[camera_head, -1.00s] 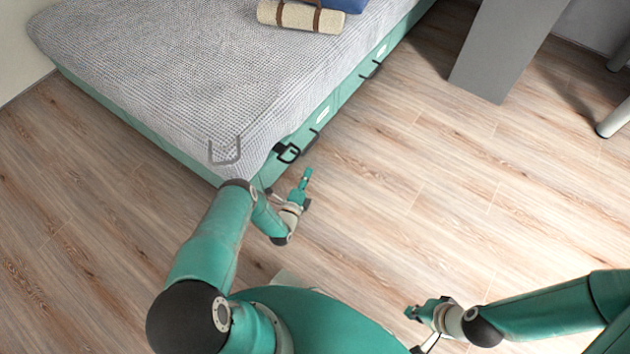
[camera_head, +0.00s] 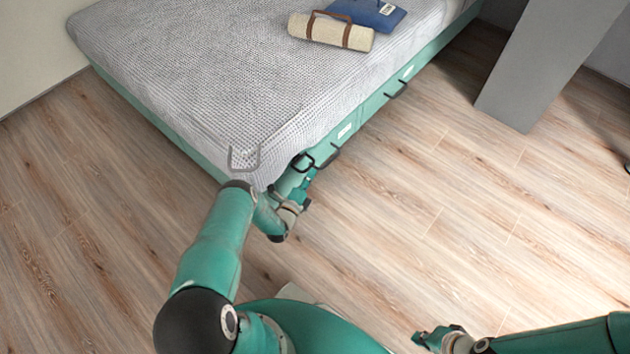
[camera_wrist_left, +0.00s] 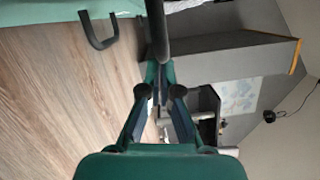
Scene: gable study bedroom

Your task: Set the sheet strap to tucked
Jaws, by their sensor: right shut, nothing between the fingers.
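The bed (camera_head: 190,75) has a grey waffle sheet over a green base. A small black loop (camera_head: 303,161) sits at its near corner and may be the sheet strap; I cannot tell whether it is tucked. A grey U-shaped loop (camera_head: 245,158) shows at the bed end left of it. My left gripper (camera_head: 306,184) is just below the black loop. In the left wrist view its fingertips (camera_wrist_left: 161,75) are close together at the end of a dark bar (camera_wrist_left: 156,30); whether they hold it is unclear. My right gripper (camera_head: 420,338) is shut and empty, low over the floor.
Dark drawer handles (camera_head: 397,90) stick out from the bed's side, one right beside the black loop. A rolled beige mat (camera_head: 330,32) and a blue item (camera_head: 375,13) lie on the bed. A grey panel (camera_head: 545,65) stands at right. The wooden floor (camera_head: 430,200) between is clear.

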